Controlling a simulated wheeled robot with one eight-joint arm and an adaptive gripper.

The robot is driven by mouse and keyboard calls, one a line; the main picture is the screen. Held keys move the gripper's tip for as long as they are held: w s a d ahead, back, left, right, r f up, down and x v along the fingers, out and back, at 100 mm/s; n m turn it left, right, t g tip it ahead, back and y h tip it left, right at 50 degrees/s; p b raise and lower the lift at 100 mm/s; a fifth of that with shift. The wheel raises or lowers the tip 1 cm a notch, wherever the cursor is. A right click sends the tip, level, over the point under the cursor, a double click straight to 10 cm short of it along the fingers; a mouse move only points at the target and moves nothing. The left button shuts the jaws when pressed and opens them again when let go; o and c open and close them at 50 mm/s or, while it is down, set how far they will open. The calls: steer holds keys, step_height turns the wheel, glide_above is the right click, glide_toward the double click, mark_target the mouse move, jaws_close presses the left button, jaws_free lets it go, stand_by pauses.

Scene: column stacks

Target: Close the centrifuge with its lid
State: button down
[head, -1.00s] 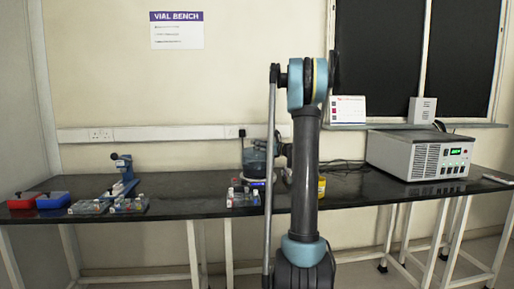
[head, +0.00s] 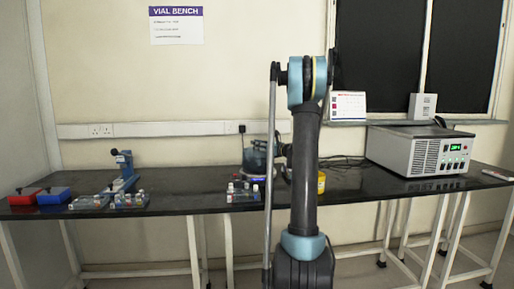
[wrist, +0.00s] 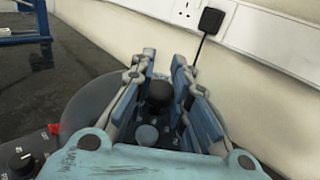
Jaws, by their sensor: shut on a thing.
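The centrifuge (head: 255,167) stands on the black bench at the wall, left of my arm and partly hidden by it. Its front panel, with a black dial and a red button, shows at the lower left of the wrist view (wrist: 38,150). The round grey lid (wrist: 88,103) lies under my gripper in the wrist view, its dark knob (wrist: 160,92) between the fingers. My gripper (wrist: 164,75) is shut on this knob. My palm and fingers hide much of the lid, so I cannot tell whether it rests fully on the centrifuge.
A vial rack (head: 242,194) stands just in front of the centrifuge. A yellow jar (head: 321,183) and a grey instrument with a green display (head: 420,150) stand to the right. Red (head: 24,196) and blue boxes and more racks stand at the left. A black plug (wrist: 211,20) sits in the wall socket.

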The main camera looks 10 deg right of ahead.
steer(key=shift+f, duration=1.1)
steer(key=c, duration=1.3)
jaws_free()
steer(key=o, duration=0.5)
steer(key=shift+o, duration=0.2)
steer(key=shift+r, duration=3)
steer(key=shift+s, duration=0.1)
